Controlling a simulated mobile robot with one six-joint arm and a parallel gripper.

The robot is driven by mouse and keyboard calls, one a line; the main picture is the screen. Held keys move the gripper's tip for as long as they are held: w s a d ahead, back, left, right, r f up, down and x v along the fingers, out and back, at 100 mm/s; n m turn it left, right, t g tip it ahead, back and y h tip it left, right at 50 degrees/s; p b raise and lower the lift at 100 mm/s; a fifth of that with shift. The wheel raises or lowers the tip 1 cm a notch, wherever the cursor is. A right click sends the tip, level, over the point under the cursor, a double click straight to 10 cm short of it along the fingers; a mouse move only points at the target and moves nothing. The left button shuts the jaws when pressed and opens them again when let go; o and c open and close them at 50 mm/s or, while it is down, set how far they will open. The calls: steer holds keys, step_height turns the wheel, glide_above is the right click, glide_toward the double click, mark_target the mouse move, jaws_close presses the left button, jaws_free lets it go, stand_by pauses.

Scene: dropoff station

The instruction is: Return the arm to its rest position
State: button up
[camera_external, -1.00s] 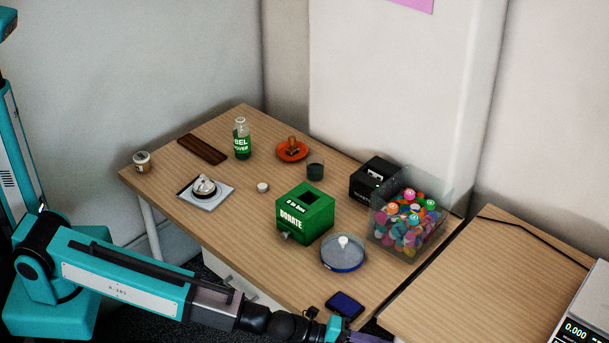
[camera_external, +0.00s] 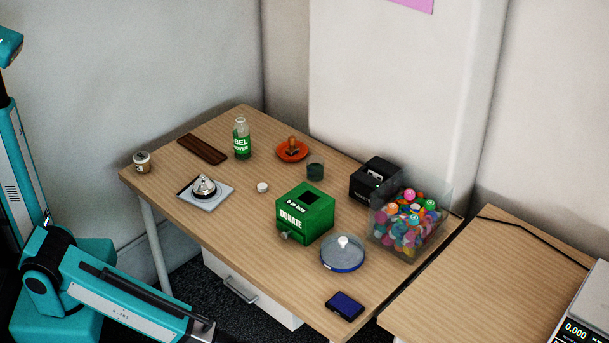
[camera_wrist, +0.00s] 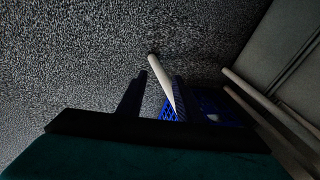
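My arm (camera_external: 130,305) shows at the lower left of the external view, low beside the wooden table (camera_external: 250,250). Its end runs out of the bottom of that picture, so my gripper is hidden there. In the wrist view my gripper (camera_wrist: 160,80) shows as two dark fingers with a gap between them. It looks open. A pale rod, perhaps a table leg (camera_wrist: 158,72), shows in line with the gap; I cannot tell its distance. Grey speckled floor (camera_wrist: 80,60) fills much of that view.
The table holds a green donation box (camera_external: 306,213), a bell (camera_external: 204,187), a bottle (camera_external: 242,140), a clear bin of colourful items (camera_external: 408,223) and a blue pad (camera_external: 344,306). A white drawer unit (camera_external: 250,290) stands underneath. Something blue, crate-like (camera_wrist: 168,111), shows beyond the fingers.

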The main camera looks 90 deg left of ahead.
steer(key=s+a+f+n+g+h+b, duration=0.1)
steer(key=s+f+n+g, duration=0.2)
steer(key=s, duration=0.7)
steer(key=s+f+n+g+b, duration=0.1)
steer(key=s+f+n+g, duration=0.2)
steer(key=s, duration=0.7)
steer(key=s+a+f+n+g+h+b, duration=0.1)
steer(key=s+f+n+g, duration=0.2)
steer(key=s, duration=0.7)
step_height(320, 180, up, 25)
steer(key=m+p, duration=0.1)
steer(key=p, duration=2.4)
steer(key=shift+a+f, duration=0.15)
steer(key=shift+f, duration=0.05)
steer(key=shift+s, duration=0.1)
steer(key=shift+g, duration=0.4)
steer(key=f+b, duration=0.4)
steer(key=b, duration=0.1)
steer(key=shift+s+f, duration=0.25)
steer(key=shift+f, duration=0.15)
